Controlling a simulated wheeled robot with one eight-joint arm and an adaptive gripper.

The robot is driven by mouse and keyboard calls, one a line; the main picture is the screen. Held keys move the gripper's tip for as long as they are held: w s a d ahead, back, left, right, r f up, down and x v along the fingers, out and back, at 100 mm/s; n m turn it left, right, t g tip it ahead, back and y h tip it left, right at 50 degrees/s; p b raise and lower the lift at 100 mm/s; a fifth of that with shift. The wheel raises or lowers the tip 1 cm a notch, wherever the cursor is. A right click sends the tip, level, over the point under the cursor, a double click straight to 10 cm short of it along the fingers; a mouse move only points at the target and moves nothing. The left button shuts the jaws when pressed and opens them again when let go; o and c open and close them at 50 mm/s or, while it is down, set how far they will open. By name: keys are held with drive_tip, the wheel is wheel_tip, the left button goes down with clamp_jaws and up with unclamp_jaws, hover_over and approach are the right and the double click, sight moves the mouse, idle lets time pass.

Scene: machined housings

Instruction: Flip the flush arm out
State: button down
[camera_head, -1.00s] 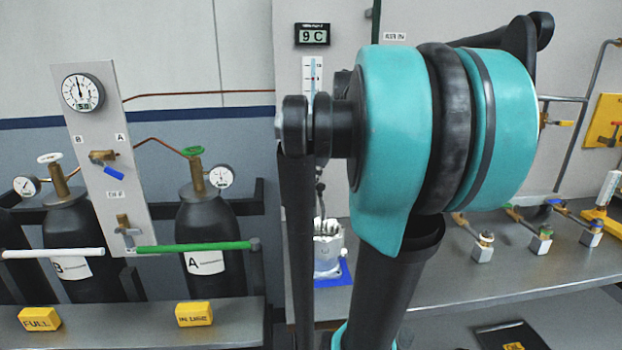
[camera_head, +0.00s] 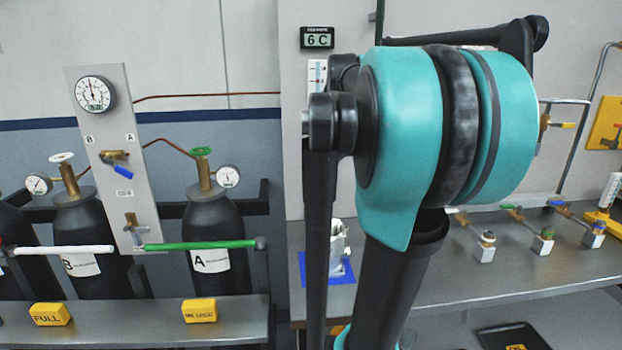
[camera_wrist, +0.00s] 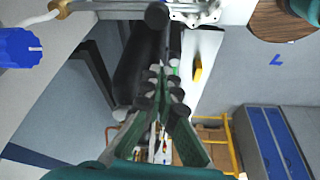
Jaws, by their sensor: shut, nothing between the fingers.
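My gripper (camera_wrist: 165,74) shows in the wrist view, its two green-padded fingers closed together and empty. Its fingers are in front of a dark cylindrical body (camera_wrist: 138,70); I cannot tell whether they touch it. I cannot say for sure which part is the flush arm. In the head view my arm covers the middle, and my gripper is not seen there.
Gas cylinders (camera_head: 217,255) stand behind green (camera_head: 200,245) and white (camera_head: 75,249) bars at left. A bench (camera_head: 455,265) with several small valves runs right. A blue ribbed knob (camera_wrist: 18,48) is left of my gripper.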

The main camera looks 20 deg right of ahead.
drive_tip(key=w+v, duration=0.1)
drive_tip(key=v, duration=0.5)
drive_tip(key=shift+s+r, duration=0.2)
drive_tip(key=shift+r, duration=0.1)
drive_tip(key=shift+d, duration=0.1)
